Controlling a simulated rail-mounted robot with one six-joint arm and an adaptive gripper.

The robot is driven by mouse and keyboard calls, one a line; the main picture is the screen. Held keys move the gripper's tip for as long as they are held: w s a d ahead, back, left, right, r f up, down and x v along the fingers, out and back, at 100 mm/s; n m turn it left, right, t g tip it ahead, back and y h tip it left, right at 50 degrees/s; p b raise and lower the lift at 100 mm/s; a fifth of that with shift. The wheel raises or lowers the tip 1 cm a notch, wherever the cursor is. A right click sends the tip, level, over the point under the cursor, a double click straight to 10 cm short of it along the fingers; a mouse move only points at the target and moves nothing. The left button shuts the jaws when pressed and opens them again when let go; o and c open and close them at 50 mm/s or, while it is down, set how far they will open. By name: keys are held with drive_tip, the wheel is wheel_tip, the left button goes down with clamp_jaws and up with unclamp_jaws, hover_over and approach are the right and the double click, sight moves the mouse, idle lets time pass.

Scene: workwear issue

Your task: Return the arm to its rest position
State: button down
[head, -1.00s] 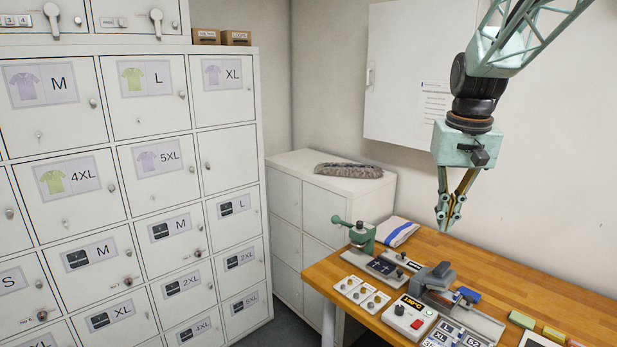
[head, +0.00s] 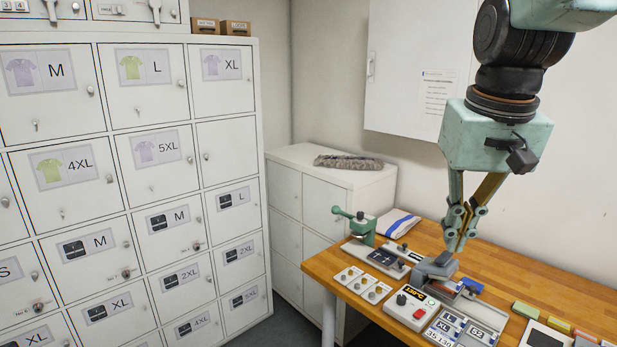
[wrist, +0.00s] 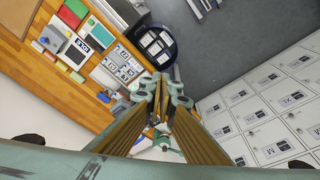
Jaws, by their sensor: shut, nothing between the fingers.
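My gripper (head: 457,248) hangs from my green wrist housing at the right of the head view, pointing down. Its fingers are shut and hold nothing. In the head view the tips overlap the workbench around the grey press-like device, and I cannot tell the exact height above it. In the wrist view the gripper (wrist: 162,78) reaches up the middle, with the fingers together at the tips.
The wooden workbench (head: 590,300) carries a control box (head: 411,307), size plates (head: 465,328), a green hand press (head: 358,226) and a folded towel (head: 398,224). Lockers (head: 160,200) fill the left. A round dark bin (wrist: 155,45) stands by the bench.

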drive_tip(key=s+a+f+b, duration=0.1)
drive_tip(key=s+f+b, duration=0.1)
drive_tip(key=s, duration=0.5)
drive_tip(key=s+a+f+t+b, duration=0.1)
drive_tip(key=s+f, duration=0.3)
drive_tip(key=s, duration=0.4)
drive_tip(key=s+a+f+n+b, duration=0.1)
drive_tip(key=s+a+f+b, duration=0.2)
drive_tip(key=s, duration=0.5)
drive_tip(key=shift+s+f, duration=0.15)
drive_tip(key=shift+s, duration=0.05)
